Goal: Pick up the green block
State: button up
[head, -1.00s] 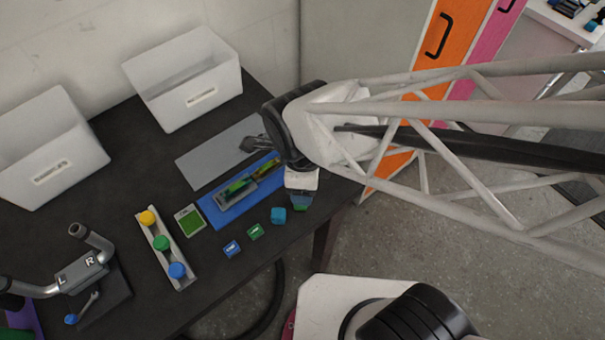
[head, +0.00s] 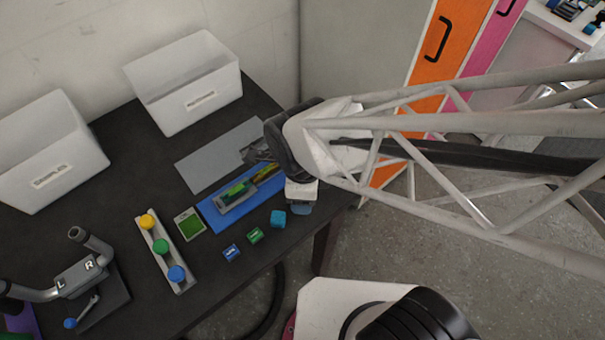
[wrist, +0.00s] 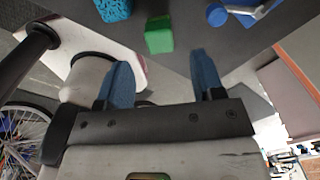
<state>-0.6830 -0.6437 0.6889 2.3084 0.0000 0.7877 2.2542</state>
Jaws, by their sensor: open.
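A small green block (head: 255,235) lies near the front edge of the dark table, between a blue block (head: 231,252) and a teal cube (head: 278,219). My gripper (head: 301,209) is to the right of these blocks, close to the table's edge. In the wrist view a green block (wrist: 159,36) shows beyond my open gripper (wrist: 160,75), roughly in line with the gap between its two blue fingers. A textured teal block (wrist: 113,9) is just left of it. Nothing is between the fingers.
A blue tray (head: 215,216) and a grey plate (head: 205,172) lie behind the blocks. A rack with yellow, green and blue knobs (head: 188,286) is to the left. Two white bins (head: 180,108) stand at the back. A handlebar (head: 100,250) is at the far left.

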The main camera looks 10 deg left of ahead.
jog(key=shift+f, duration=2.6)
jog(key=c, duration=1.1)
jog(key=shift+o, duration=0.2)
jog(key=shift+r, duration=0.25)
jog(key=shift+w+a+r, duration=0.1)
jog(key=shift+r, duration=0.5)
notch_tip(320, 180, up, 2)
jog(key=shift+r, duration=0.1)
jog(key=s+d+r, duration=0.1)
jog(key=s+d, duration=0.8)
jog(key=s, duration=0.3)
jog(key=shift+s+d, duration=0.3)
jog(key=shift+s+d+r, duration=0.1)
jog(key=shift+s, duration=0.05)
